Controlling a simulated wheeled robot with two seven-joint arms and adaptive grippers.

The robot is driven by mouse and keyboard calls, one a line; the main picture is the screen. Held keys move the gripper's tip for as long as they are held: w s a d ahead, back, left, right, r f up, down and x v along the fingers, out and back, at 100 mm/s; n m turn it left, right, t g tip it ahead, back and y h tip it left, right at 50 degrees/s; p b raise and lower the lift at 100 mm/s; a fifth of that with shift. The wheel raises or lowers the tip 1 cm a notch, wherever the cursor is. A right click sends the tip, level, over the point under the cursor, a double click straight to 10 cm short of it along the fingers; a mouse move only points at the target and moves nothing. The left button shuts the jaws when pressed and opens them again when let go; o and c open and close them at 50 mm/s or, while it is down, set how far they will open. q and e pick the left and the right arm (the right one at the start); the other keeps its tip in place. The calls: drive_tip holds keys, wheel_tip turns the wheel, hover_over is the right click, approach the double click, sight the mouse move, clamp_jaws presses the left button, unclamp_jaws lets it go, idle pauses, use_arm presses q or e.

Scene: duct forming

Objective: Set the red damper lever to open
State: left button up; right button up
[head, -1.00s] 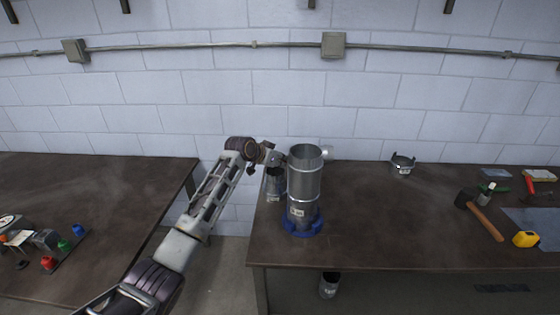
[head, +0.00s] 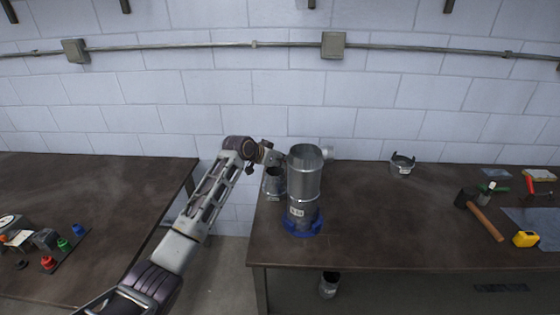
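A tall metal duct (head: 304,175) stands upright in a blue ring base (head: 302,226) near the left end of the right-hand bench. A red damper lever cannot be made out on it from this side. My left gripper (head: 277,159) is at the duct's upper left, small and partly hidden near its rim. I cannot tell whether its fingers are open or touch the duct. A shorter metal duct piece (head: 272,184) shows just left of the tall duct, below my gripper. My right gripper is not in view.
The right bench (head: 380,225) is clear right of the duct. Farther right are a metal collar (head: 402,164), a hammer (head: 482,216) and a yellow tape measure (head: 525,239). The left bench (head: 110,200) holds red, green and blue pieces (head: 63,245). A gap separates the benches.

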use_arm(q)
drive_tip(key=v, duration=0.7)
idle(0.5)
drive_tip(key=shift+s+a, duration=0.1)
drive_tip(key=shift+c, duration=0.2)
